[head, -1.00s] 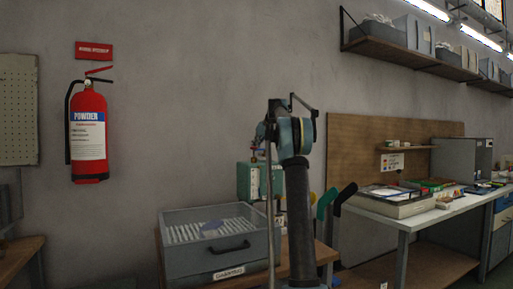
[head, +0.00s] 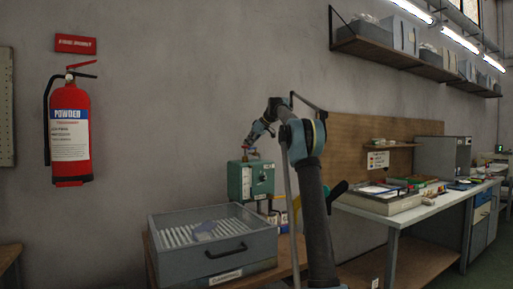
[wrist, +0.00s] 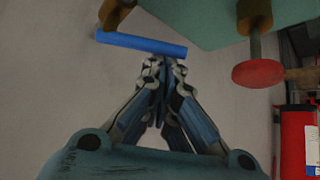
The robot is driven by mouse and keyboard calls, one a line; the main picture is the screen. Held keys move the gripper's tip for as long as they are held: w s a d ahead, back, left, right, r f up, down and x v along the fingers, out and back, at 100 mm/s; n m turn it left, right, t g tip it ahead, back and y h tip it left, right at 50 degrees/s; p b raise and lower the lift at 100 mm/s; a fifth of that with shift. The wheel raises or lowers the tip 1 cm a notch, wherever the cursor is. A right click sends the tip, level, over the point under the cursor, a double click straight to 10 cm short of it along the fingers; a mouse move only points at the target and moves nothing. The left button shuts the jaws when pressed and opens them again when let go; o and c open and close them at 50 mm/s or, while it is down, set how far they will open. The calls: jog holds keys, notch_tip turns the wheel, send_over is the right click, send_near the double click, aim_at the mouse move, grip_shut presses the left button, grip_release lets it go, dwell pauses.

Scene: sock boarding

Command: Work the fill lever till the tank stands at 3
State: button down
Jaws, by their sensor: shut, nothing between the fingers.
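The green tank box (head: 262,178) stands on the wooden bench behind the grey drawer unit, with a pale gauge plate on its front. The gauge reading is too small to tell. In the wrist view a blue bar (wrist: 140,42), which looks like the fill lever, runs beside a brown post. A red round knob (wrist: 258,73) on a brass stem sticks out from the green body (wrist: 200,20). My gripper (wrist: 164,66) is shut and empty, its tips close to the right part of the blue bar; I cannot tell if they touch. In the head view my gripper (head: 249,146) is just above the box.
The grey drawer unit (head: 180,255) stands in front of the box on the bench. A red fire extinguisher (head: 70,135) hangs on the wall at left. A white worktable (head: 410,213) with trays stands at right, below a wall shelf (head: 410,62). Bare wall lies behind the box.

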jog(key=shift+d, duration=0.15)
jog(key=v, duration=1)
jog(key=shift+w+d, duration=0.2)
jog(key=shift+w, duration=0.15)
jog(key=shift+f, duration=0.1)
dwell(1.4)
jog(key=m+y, duration=0.3)
jog(key=m, duration=0.5)
send_near(254, 148)
jog(key=s+r, duration=0.1)
jog(key=s+d+f+m+t+y, duration=0.3)
jog(key=s+d+m+y, duration=0.1)
jog(key=d+m, duration=0.4)
jog(key=shift+m, duration=0.5)
jog(key=x, duration=1.4)
jog(key=shift+s+a+f, duration=0.2)
jog(key=shift+a+f, duration=0.25)
jog(key=shift+a, duration=0.05)
jog(key=shift+d+h, duration=0.25)
jog(key=shift+h, duration=0.05)
